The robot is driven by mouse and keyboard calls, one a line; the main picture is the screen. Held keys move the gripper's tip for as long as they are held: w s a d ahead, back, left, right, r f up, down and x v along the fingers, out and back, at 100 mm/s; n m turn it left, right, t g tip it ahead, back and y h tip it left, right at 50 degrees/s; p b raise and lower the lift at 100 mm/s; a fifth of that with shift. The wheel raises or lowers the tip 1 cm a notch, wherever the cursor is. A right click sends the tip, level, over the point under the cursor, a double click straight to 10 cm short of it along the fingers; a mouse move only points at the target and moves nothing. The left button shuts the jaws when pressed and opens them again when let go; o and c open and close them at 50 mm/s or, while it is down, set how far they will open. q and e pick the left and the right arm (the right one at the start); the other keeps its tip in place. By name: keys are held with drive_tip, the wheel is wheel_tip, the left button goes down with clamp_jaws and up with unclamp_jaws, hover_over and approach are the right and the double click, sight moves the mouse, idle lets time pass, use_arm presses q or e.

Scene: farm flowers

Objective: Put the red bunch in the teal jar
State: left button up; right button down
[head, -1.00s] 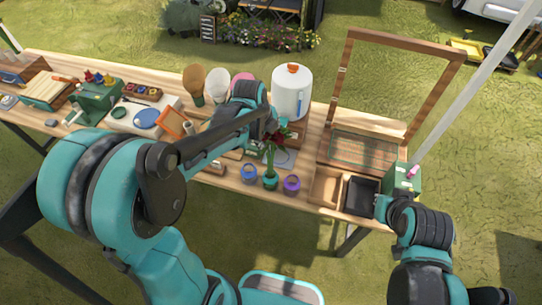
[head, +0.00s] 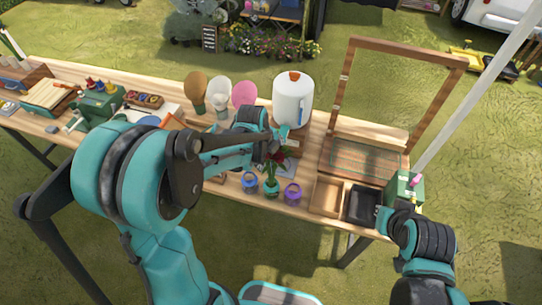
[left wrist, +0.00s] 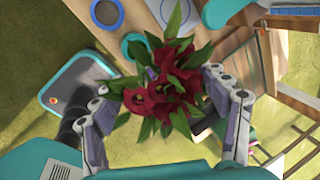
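The red bunch (head: 275,158), dark red blooms with green leaves, stands upright with its stems down in the mouth of the teal jar (head: 271,189), the middle one of three jars at the table's front edge. My left gripper (head: 283,135) is just above and behind the blooms. In the left wrist view its fingers (left wrist: 165,90) are spread wide on both sides of the red bunch (left wrist: 168,92), apparently not gripping it.
A blue jar (head: 250,182) stands left of the teal jar and a purple jar (head: 292,194) right of it, both close. A white pot (head: 292,100) stands behind. A wooden tray (head: 326,196) and black tray (head: 362,203) lie right.

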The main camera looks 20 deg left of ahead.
use_arm(q)
drive_tip(key=shift+r, duration=0.15)
drive_tip(key=shift+r, duration=0.3)
drive_tip(key=p+v, duration=0.3)
drive_tip(key=v, duration=0.8)
drive_tip(key=s+a+r+n+t+y, duration=0.1)
drive_tip(key=s+n+t, duration=0.3)
drive_tip(key=s+n, duration=0.9)
drive_tip(key=r+n, duration=0.1)
drive_tip(key=n, duration=0.8)
drive_tip(key=shift+s+a+r+n, duration=0.2)
drive_tip(key=shift+s+r+n, duration=0.15)
drive_tip(key=shift+s+n, duration=0.05)
wheel_tip(320, 180, down, 16)
drive_tip(key=b, duration=1.6)
drive_tip(key=shift+f, duration=0.1)
